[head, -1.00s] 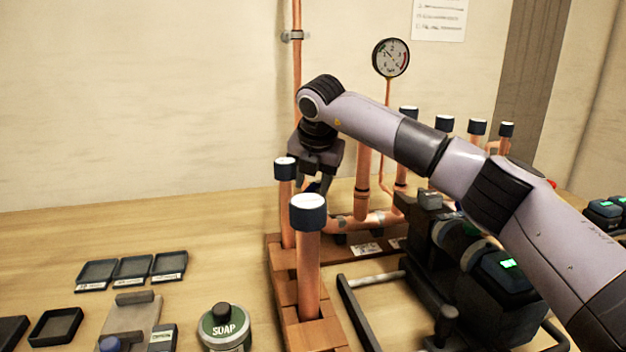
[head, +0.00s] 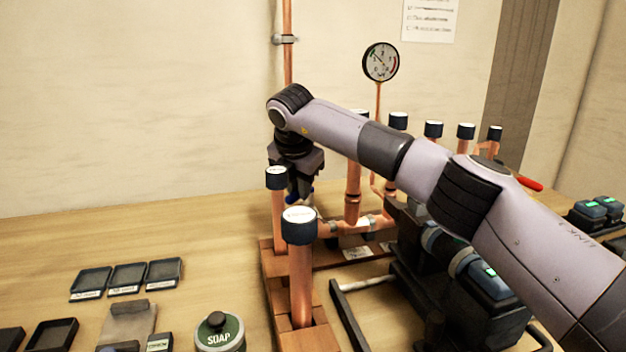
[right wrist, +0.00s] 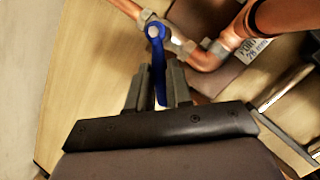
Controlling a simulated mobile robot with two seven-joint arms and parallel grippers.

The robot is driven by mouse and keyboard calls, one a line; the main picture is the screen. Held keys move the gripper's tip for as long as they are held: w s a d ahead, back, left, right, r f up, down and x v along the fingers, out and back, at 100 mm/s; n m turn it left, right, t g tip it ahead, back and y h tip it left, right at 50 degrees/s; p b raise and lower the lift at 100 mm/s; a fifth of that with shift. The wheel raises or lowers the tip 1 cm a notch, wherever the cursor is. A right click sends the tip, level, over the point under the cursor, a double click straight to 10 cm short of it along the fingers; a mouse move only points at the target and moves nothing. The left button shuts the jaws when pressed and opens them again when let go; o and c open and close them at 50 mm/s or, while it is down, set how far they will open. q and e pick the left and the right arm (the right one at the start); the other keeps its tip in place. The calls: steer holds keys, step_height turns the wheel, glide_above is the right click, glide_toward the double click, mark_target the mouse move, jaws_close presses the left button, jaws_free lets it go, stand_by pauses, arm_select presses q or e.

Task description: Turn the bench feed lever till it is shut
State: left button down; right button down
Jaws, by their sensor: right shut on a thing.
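The feed lever is a blue handle (right wrist: 159,75) on a valve fitting of the copper pipe (right wrist: 205,58), seen in the right wrist view. My right gripper (right wrist: 158,92) is shut on the blue lever, with a dark finger on each side of it. In the head view the right gripper (head: 298,190) points down behind the front capped pipes. Only a small bit of blue shows there, and the valve is mostly hidden. My left gripper is not in view.
Capped copper pipes (head: 301,265) stand close in front of the gripper on a wooden base (head: 306,339). A pressure gauge (head: 381,62) is behind. A dark clamp-like device (head: 420,275) lies under my right arm. A soap tin (head: 219,333) and small trays (head: 128,279) are at left.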

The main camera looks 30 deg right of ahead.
steer(key=shift+w+a+r+m+h+p, duration=0.2)
steer(key=shift+w+m+h+p, duration=0.2)
steer(key=shift+m, duration=0.5)
steer(key=shift+w+a+f+m+g+h+p, duration=0.2)
steer(key=shift+m+p, duration=0.35)
steer(key=shift+p, duration=0.6)
steer(key=shift+w+a+m+g+h+p, duration=0.15)
steer(key=shift+m+g+p, duration=0.3)
steer(key=shift+p, duration=0.7)
steer(key=shift+w+a+f+m+g+h+p, duration=0.1)
steer(key=shift+w+m+g+p, duration=0.1)
steer(key=shift+m+p, duration=0.7)
steer(key=shift+d+p, duration=0.1)
steer(key=shift+p, duration=0.2)
steer(key=c, duration=1)
jaws_free()
steer(key=shift+c, duration=0.2)
